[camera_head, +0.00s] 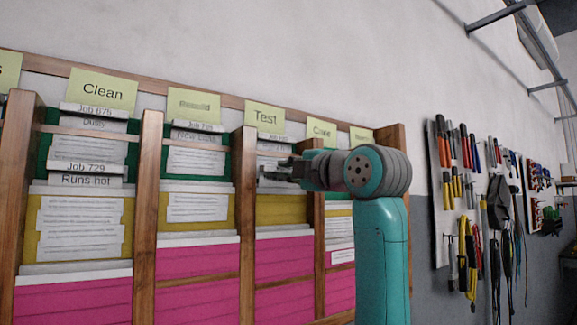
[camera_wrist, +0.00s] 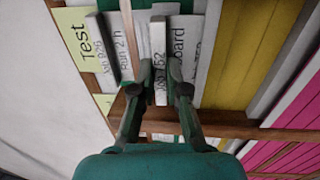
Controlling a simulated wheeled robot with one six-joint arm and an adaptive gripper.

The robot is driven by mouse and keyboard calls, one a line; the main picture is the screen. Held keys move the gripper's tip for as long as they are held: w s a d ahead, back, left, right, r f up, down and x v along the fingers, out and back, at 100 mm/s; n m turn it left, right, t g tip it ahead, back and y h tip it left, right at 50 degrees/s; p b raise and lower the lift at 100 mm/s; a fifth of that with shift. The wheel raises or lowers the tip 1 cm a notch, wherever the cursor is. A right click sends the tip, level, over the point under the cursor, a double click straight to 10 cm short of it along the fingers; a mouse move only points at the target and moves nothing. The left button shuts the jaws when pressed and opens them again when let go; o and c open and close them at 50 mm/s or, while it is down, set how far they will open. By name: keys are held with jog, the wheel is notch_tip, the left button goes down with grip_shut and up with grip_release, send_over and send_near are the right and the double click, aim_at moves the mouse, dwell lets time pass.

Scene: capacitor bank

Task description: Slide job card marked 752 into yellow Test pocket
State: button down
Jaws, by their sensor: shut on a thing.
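In the wrist view my gripper (camera_wrist: 158,88) is shut on a job card (camera_wrist: 158,65), whose edge strip reads what looks like Job 752. In the head view my gripper (camera_head: 268,174) is in front of the Test column, below the Test label (camera_head: 265,116) and above the yellow Test pocket (camera_head: 282,211). The held card is hard to make out there. The label also shows in the wrist view (camera_wrist: 84,38), beside a card (camera_wrist: 112,50) whose number is partly legible. My gripper and arm hide part of the Test column.
Wooden dividers (camera_head: 245,215) stand on both sides of the Test column. A pink pocket (camera_head: 284,262) lies below the yellow one. The Clean column (camera_head: 85,215) at left holds several cards. A tool board (camera_head: 460,200) hangs at right, away from the rack.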

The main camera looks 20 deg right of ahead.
jog(key=shift+f, duration=0.35)
jog(key=c, duration=1.1)
grip_release()
